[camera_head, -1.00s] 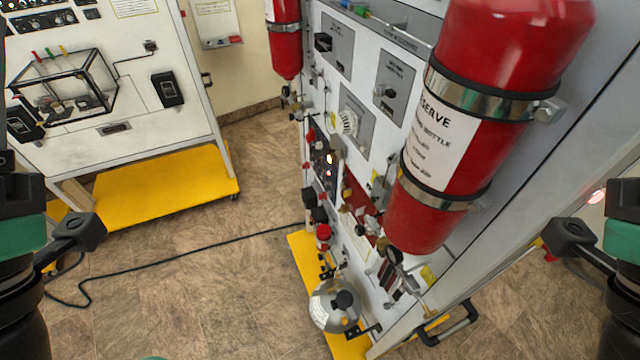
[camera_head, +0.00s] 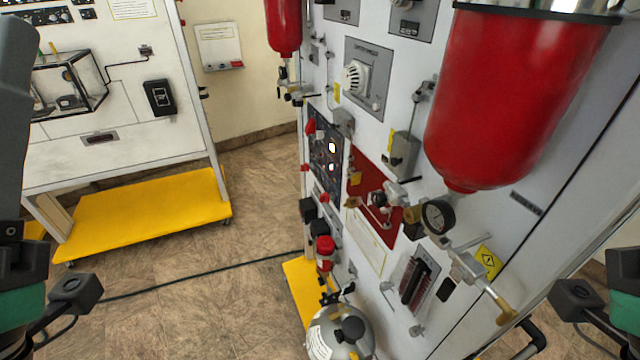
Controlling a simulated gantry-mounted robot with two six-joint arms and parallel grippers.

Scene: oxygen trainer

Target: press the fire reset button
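I cannot make out which control is the fire reset button. A dark control panel (camera_head: 325,150) with small lit lamps is on the white trainer board (camera_head: 400,75), left of centre. A red panel (camera_head: 375,195) with valve fittings is just to its right. Several small red and black knobs sit along the board's left edge below the dark panel. Parts of both my arms show at the left and right picture edges, well apart from the board. The fingers of neither gripper can be seen.
A large red bottle (camera_head: 505,100) juts from the board at upper right, with a pressure gauge (camera_head: 437,216) below it. A silver round vessel (camera_head: 340,335) stands at the board's foot. Another trainer with a yellow base (camera_head: 145,210) is at left. A cable crosses the open floor.

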